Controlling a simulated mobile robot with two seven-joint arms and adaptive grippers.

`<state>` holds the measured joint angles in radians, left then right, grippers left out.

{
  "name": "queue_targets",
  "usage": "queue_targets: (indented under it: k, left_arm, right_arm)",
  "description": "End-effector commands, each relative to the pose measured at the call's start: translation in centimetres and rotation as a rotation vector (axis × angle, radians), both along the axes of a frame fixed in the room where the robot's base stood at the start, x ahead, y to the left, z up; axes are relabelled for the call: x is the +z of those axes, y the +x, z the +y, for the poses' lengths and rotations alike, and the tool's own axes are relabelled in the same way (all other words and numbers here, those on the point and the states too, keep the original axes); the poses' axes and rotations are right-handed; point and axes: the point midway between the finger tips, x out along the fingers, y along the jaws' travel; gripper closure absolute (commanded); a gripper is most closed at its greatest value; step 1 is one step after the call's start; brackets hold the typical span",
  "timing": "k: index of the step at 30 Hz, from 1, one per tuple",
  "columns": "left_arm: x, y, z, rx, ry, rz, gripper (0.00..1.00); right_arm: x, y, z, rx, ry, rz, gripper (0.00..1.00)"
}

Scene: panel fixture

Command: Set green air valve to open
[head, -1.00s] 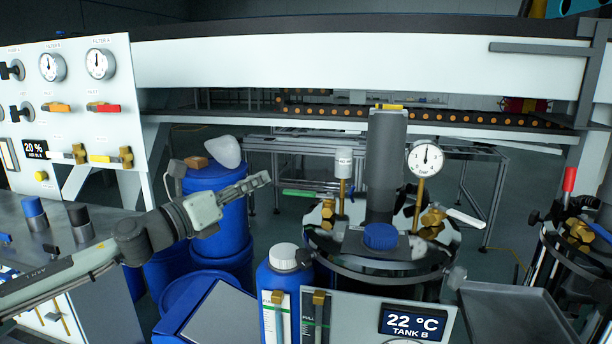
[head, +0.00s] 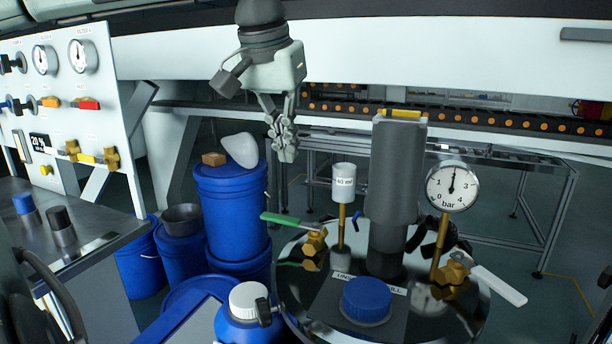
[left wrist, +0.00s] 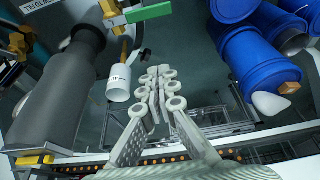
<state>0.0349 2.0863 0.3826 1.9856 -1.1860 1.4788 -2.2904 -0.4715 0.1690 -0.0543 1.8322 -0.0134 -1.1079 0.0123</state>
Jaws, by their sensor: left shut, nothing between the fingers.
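The green valve handle (head: 281,219) sticks out to the left from its brass valve body (head: 315,242) on the left of the shiny tank lid. My left gripper (head: 285,152) points down, above and behind the handle in the picture, apart from it. Its fingers are together with nothing between them. In the left wrist view the green handle (left wrist: 150,12) and brass body (left wrist: 112,10) are at the top edge, beyond my left fingertips (left wrist: 158,78). My right gripper is in neither view.
A white cylinder (head: 343,180) on a brass stem and a grey column (head: 396,170) stand beside the valve. A pressure gauge (head: 452,187) and a white-handled valve (head: 498,284) are further right. Blue drums (head: 228,215) stand left. A white beam (head: 450,62) crosses behind.

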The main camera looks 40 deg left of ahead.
Motion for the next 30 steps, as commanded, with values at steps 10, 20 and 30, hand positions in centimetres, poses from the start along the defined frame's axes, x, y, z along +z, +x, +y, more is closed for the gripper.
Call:
queue_targets:
  k: [10,20,30]
  left_arm:
    - [-5.8,1.8,0.5,0.0,-0.004,0.006,1.0]
    - [-9.0,1.6,0.4,-0.001,-0.008,-0.002,1.0]
    - [-9.1,-0.8,-0.3,0.002,-0.005,0.0,1.0]
  right_arm:
    - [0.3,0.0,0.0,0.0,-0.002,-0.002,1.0]
    - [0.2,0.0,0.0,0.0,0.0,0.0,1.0]
    - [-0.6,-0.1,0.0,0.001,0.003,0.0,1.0]
